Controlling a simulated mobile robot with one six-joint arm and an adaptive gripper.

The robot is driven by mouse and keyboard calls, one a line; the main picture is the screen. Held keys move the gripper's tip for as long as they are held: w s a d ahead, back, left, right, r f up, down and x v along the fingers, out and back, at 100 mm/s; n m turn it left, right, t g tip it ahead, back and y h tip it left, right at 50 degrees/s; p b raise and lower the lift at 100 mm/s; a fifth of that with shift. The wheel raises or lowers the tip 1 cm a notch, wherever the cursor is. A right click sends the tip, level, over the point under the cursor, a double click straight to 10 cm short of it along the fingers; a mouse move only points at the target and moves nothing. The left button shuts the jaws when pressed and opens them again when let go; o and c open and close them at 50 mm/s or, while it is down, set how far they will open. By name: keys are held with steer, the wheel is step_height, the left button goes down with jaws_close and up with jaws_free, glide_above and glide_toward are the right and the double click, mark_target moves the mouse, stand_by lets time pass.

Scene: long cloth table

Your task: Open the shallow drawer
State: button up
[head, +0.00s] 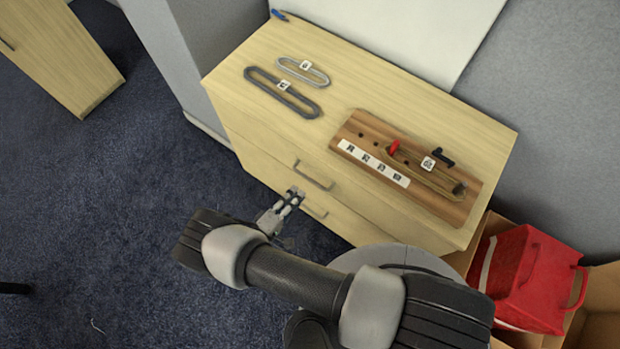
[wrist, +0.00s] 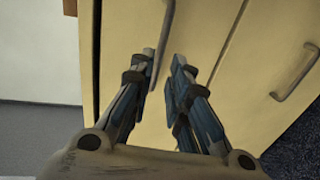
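The light wood drawer cabinet (head: 275,165) has a bar handle on each visible front. The upper drawer's handle (head: 314,177) also shows at the top of the wrist view (wrist: 167,35). The lower drawer's handle (head: 314,211) shows at right in the wrist view (wrist: 296,76). The upper front looks like the shallow one, and both drawers look shut. My gripper (head: 296,192) is open in front of the cabinet, close to the upper handle. In the wrist view, the handle's near end lies between the spread fingertips (wrist: 163,60), nearer the left one; contact cannot be told.
On the cabinet top lie a wooden board (head: 350,128) with pegs, a dark loop (head: 260,78), a pale loop (head: 322,74) and a blue object (head: 278,14). A red bag (head: 525,275) sits in a cardboard box at right.

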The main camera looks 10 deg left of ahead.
mark_target(310, 179)
steer(key=b+x, duration=0.1)
steer(key=x, duration=0.7)
steer(key=shift+w+d+f, duration=0.1)
steer(key=shift+w+d, duration=0.05)
steer(key=shift+w, duration=0.15)
steer(key=shift+c, duration=0.5)
jaws_close()
